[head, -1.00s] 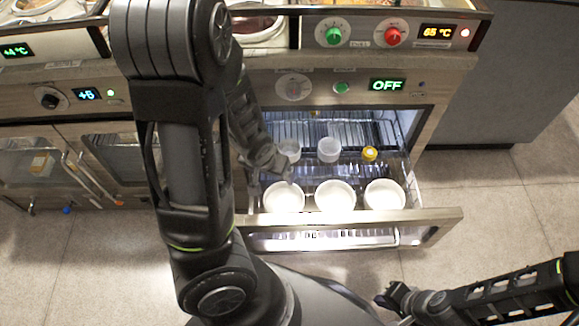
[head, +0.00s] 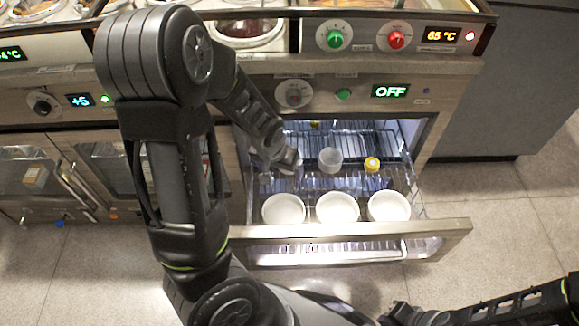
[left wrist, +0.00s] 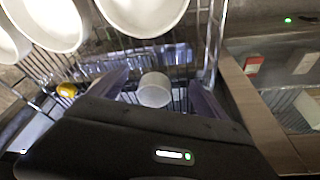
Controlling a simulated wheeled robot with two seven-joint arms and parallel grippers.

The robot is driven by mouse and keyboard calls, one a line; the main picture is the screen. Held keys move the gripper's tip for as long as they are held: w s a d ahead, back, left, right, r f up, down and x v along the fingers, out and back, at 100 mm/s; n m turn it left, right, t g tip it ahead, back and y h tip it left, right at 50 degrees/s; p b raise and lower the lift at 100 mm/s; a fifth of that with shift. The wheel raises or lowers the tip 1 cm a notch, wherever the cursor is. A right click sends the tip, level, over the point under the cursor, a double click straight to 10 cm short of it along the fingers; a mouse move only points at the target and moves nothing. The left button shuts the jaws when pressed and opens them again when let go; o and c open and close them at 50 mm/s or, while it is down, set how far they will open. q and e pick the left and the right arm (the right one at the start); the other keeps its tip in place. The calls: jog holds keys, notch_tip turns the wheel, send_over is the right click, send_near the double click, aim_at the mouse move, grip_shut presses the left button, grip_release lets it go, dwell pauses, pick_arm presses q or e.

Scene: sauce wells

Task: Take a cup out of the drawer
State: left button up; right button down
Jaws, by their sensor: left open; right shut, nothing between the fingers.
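The drawer (head: 345,243) is pulled open below the counter. A pale cup (head: 330,160) stands in its back part, left of a yellow-capped container (head: 371,164). My left gripper (head: 284,171) is open over the back left of the drawer and covers what stands there in the head view. In the left wrist view a white cup (left wrist: 154,90) shows in the gap between the two fingers of my left gripper (left wrist: 158,82); I cannot tell whether they reach around it. My right gripper (head: 388,316) is shut and empty, low in the head view, away from the drawer.
Three white bowls, with the left bowl (head: 283,209), the middle bowl (head: 337,208) and the right bowl (head: 388,206), stand along the drawer's front. Wire racks and the counter edge (head: 345,66) lie close behind. The floor (head: 500,220) at right is clear.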

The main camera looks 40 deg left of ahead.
pick_arm(q)
jog(key=shift+w+a+b, duration=0.1)
jog(key=shift+w+a, duration=0.1)
jog(key=shift+w, duration=0.55)
jog(key=shift+w+a+b, duration=0.15)
jog(key=shift+w+a, duration=0.05)
jog(key=shift+w, duration=0.55)
jog(key=shift+w+a+b, duration=0.1)
jog(key=shift+w+a, duration=0.1)
jog(key=shift+w, duration=0.55)
jog(key=shift+w+a, duration=0.15)
jog(key=shift+w, duration=0.2)
jog(key=b+x, duration=0.2)
jog(key=x, duration=0.3)
jog(key=shift+w, duration=0.15)
jog(key=c, duration=1.5)
